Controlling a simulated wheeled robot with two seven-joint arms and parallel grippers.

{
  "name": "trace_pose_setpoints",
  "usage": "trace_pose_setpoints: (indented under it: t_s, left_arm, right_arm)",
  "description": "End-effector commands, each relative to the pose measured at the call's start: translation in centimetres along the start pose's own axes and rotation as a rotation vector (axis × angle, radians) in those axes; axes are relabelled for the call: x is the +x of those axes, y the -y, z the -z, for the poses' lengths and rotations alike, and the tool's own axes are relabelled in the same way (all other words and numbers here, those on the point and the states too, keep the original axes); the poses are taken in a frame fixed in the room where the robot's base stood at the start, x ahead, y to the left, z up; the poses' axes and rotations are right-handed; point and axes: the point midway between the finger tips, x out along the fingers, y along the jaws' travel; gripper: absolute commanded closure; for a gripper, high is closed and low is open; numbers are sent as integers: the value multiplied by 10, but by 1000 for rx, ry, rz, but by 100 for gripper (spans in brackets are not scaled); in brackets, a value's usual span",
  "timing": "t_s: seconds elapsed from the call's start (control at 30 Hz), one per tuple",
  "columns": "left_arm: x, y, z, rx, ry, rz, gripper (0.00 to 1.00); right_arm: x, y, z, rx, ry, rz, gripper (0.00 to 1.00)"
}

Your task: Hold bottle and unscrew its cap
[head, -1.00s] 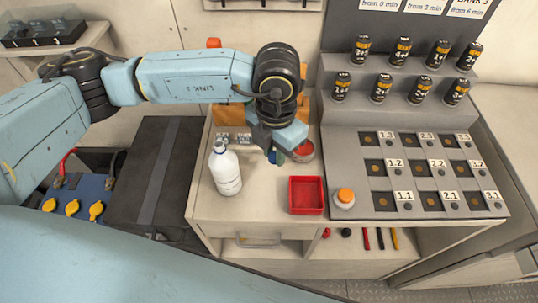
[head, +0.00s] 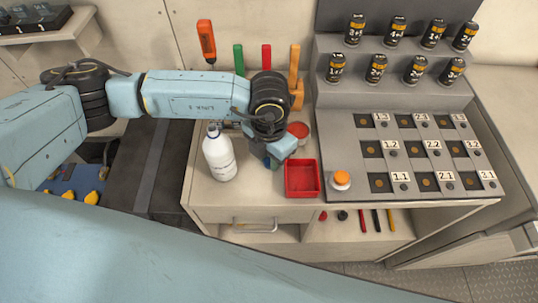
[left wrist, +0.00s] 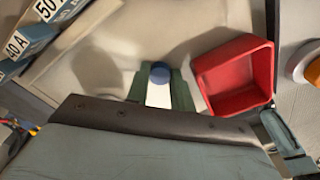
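A white bottle (head: 220,160) stands upright on the worktop in the head view. Its dark cap (head: 213,130) is on top. The left wrist view shows a blue round top (left wrist: 160,73) above a bright white strip (left wrist: 158,96), between two green finger-like parts. I cannot tell whether these parts grip it. My right gripper is not in view.
A red open tray (head: 302,180) and an orange button (head: 341,178) stand right of my gripper. A red round container (head: 298,131) is behind it. Upright tools, including an orange screwdriver (head: 206,42), are at the back. A grey slotted panel (head: 350,150) fills the right.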

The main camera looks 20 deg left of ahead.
Motion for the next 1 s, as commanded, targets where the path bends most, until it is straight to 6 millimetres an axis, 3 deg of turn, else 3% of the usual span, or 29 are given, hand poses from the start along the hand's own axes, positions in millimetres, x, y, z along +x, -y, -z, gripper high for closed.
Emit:
trace_pose_setpoints:
  t_s: [0.33,0.47,0.8,1.0]
  left_arm:
    - [-1,0,0,0,0,0,70]
    - [-10,0,-1,0,2,0,70]
    - [-81,0,0,3,4,-1,70]
    - [-112,0,0,0,1,0,70]
  right_arm:
    - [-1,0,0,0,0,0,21]
    - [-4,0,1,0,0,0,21]
    - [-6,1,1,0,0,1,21]
    - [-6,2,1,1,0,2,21]
